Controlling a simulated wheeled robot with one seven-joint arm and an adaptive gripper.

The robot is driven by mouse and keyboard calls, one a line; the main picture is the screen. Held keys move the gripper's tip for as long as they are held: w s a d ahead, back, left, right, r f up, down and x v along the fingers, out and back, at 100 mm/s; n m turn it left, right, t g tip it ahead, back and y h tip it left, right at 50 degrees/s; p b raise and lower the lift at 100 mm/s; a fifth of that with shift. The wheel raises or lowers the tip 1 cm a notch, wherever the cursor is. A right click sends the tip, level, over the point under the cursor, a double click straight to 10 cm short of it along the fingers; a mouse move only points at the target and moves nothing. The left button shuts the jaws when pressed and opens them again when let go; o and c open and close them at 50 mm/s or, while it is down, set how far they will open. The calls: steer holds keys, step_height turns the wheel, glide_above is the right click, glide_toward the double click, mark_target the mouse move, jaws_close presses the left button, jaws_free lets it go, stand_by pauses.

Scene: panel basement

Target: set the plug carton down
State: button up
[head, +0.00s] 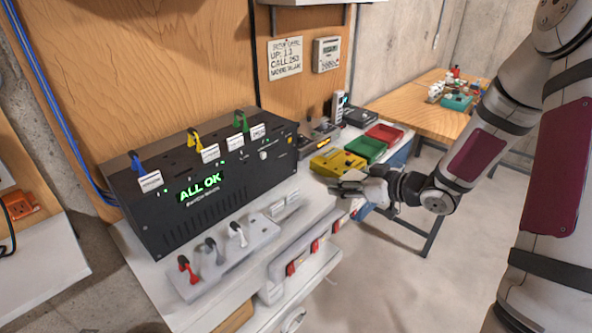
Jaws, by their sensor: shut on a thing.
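My gripper (346,184) is at the near right edge of the grey bench (318,205), just in front of a yellow tray (338,162). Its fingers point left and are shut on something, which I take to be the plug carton. The carton is mostly hidden by the fingers. A small white and blue patch shows just below them, and I cannot tell whether it is part of the carton or of the bench. Whether the carton touches the bench is also unclear.
Green (366,149) and red (384,134) trays stand behind the yellow one. A black panel box (210,185) reading "ALL OK" fills the bench's left. A grey rack (222,258) with plugs stands before it. A wooden table (432,110) is at the back right.

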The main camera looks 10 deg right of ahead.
steer(key=shift+s+d+r, duration=0.1)
steer(key=shift+d+r, duration=0.05)
steer(key=shift+d, duration=0.1)
steer(key=shift+w+d+r+x, duration=0.2)
steer(key=shift+w+d+x, duration=0.1)
steer(key=shift+x, duration=2.4)
steer(key=shift+w+d+r+x, duration=0.2)
steer(key=shift+w+d+x, duration=0.05)
steer(key=shift+x, duration=2.5)
steer(key=shift+w+d+r+x, duration=0.2)
steer(key=shift+w+d+x, duration=0.1)
steer(key=shift+x, duration=2.4)
steer(key=o, duration=1.3)
steer(key=shift+f, duration=0.1)
steer(key=shift+c, duration=0.2)
